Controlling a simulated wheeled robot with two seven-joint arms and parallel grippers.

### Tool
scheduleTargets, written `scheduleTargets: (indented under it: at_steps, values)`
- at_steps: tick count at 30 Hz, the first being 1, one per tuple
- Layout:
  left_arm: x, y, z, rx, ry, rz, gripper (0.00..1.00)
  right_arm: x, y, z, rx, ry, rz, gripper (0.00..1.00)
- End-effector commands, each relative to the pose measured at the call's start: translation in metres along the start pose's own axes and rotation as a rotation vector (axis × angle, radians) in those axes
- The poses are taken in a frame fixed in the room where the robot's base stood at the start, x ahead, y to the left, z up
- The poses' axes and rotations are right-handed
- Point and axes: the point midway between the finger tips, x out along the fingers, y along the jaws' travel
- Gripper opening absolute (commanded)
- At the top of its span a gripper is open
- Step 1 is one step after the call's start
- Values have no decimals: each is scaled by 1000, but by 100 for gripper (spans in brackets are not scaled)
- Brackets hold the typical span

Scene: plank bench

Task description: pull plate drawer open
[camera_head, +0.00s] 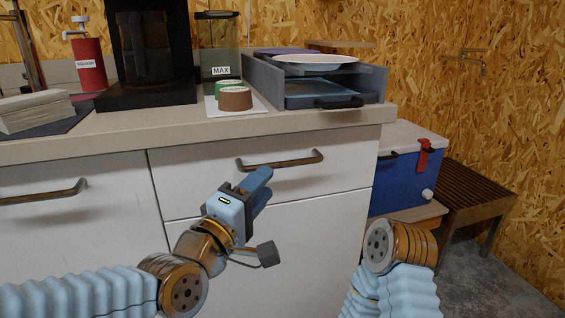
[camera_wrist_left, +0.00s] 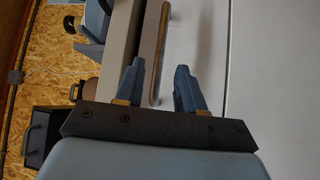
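A white cabinet drawer front (camera_head: 300,186) sits under the counter and is shut flush. It has a brown bar handle (camera_head: 280,162), which also shows in the left wrist view (camera_wrist_left: 160,50). My left gripper (camera_head: 262,185) is in front of this drawer, just below the handle in the head view. Its two blue fingers are apart. In the left wrist view the handle shows between the fingers (camera_wrist_left: 159,75); I cannot tell whether they touch it. A grey-blue unit (camera_head: 262,78) on the counter carries a white plate (camera_head: 315,60). My right gripper is out of view.
The counter (camera_head: 180,120) overhangs the drawer. Another drawer handle (camera_head: 45,192) is at left. A blue cooler (camera_head: 398,184) and a slatted bench (camera_head: 465,190) stand at right. The unit on the counter has a black handle (camera_head: 339,103). Cups (camera_head: 235,99) stand beside it.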

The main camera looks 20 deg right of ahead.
Motion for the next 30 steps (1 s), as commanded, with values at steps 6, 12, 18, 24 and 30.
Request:
scheduleTargets:
  at_steps: [6,12,18,24,30]
  values:
    - [49,1,0,-4,-2,-2,38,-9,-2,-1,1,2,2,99]
    - [74,0,-1,0,0,-2,38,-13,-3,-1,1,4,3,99]
    - [80,0,-1,0,1,-1,38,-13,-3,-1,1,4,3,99]
    - [80,0,-1,0,1,-1,34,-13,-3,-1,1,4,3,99]
    - [80,0,-1,0,1,-2,3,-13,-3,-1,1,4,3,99]
